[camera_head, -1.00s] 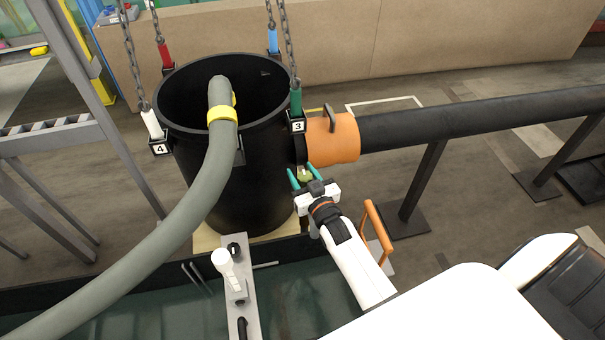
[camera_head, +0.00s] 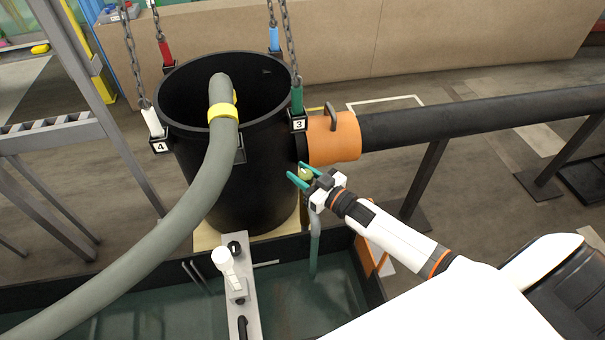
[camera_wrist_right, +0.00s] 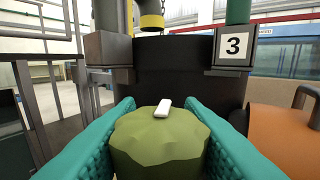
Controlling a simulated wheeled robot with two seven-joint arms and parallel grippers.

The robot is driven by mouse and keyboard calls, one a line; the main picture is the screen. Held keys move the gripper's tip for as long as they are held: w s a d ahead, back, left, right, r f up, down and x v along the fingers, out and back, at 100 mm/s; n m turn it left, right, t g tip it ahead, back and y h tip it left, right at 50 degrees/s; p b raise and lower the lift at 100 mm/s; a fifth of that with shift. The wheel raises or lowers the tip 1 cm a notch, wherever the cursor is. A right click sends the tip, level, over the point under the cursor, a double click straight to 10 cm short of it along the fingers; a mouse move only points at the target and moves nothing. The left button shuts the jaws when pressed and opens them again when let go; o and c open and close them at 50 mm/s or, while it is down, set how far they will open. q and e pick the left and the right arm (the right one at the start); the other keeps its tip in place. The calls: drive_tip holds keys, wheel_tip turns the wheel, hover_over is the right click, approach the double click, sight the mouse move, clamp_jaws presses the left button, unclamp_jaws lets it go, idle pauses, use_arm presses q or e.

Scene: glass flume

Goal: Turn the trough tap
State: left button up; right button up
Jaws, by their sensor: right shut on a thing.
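The tap's yellow-green faceted knob (camera_head: 305,174) is low on the right side of the black tub, below the orange collar. My right gripper (camera_head: 298,173) has its teal fingers on either side of it and is shut on it. In the right wrist view the knob (camera_wrist_right: 160,140) fills the space between the fingers, with a small white mark on top, turned slightly off straight. A pale grey-green strand (camera_head: 314,245) hangs below the gripper into the trough (camera_head: 180,298); I cannot tell whether it is water or pipe. My left gripper is not in view.
The black tub (camera_head: 225,180) hangs on chains, with tag 3 (camera_head: 299,124) near the knob. A thick grey hose (camera_head: 185,200) arches from its opening. The orange collar (camera_head: 333,140) and long black pipe (camera_head: 450,120) run right. An orange handle (camera_head: 375,258) stands by the trough.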

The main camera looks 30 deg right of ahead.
sight(300, 175)
drive_tip(key=n+y, duration=0.1)
drive_tip(key=n+g+y+b, duration=0.1)
drive_tip(key=shift+f+y, duration=0.2)
drive_tip(key=shift+y, duration=0.2)
drive_tip(key=n+g+y+b, duration=0.6)
drive_tip(key=g+b, duration=0.1)
drive_tip(key=shift+s+a+y, duration=0.2)
drive_tip(key=shift+a+y, duration=0.1)
drive_tip(key=shift+s+a+r+n+g+y+b, duration=0.1)
drive_tip(key=shift+n+g+y+b, duration=0.3)
drive_tip(key=shift+n+g+b, duration=0.4)
drive_tip(key=shift+s+a+r+n+g+y+b, duration=0.1)
drive_tip(key=shift+n+g+y+b, duration=0.35)
drive_tip(key=shift+g, duration=0.65)
drive_tip(key=o, duration=1)
wheel_tip(300, 175, up, 10)
drive_tip(key=shift+r+p, duration=0.1)
drive_tip(key=shift+p, duration=0.3)
